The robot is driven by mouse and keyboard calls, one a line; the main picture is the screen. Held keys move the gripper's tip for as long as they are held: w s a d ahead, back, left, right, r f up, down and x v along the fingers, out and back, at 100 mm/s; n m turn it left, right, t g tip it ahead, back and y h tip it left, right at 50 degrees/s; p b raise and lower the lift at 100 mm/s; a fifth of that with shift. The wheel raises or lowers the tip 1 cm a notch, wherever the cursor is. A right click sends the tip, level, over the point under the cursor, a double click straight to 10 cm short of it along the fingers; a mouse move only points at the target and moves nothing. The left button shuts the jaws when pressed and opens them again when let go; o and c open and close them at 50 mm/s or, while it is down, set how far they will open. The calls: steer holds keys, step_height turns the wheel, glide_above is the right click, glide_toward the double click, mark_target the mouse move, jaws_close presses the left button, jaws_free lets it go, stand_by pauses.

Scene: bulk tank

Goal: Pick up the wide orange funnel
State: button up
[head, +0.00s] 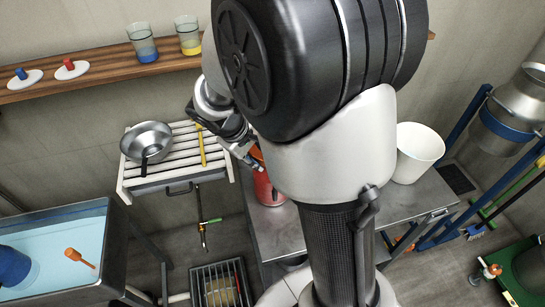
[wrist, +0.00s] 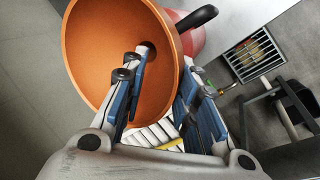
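The wide orange funnel (wrist: 105,45) fills the upper left of the wrist view, its bowl and dark outlet hole facing the camera. A black handle (wrist: 197,19) sticks out beside it. In the head view only a small orange part (head: 257,154) shows beside my gripper (head: 242,146); my arm hides the rest. In the wrist view my gripper (wrist: 164,85) has its fingers apart. One finger lies in front of the bowl's inside, the other just beyond its rim. I see no clear contact with the wall.
A red container (head: 267,189) stands below the funnel on the grey bench (head: 275,232). A white bucket (head: 417,150) stands right. A shelf (head: 105,72) runs along the wall.

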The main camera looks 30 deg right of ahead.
steer(key=shift+c, duration=0.3)
jaws_close()
steer(key=shift+r, duration=0.1)
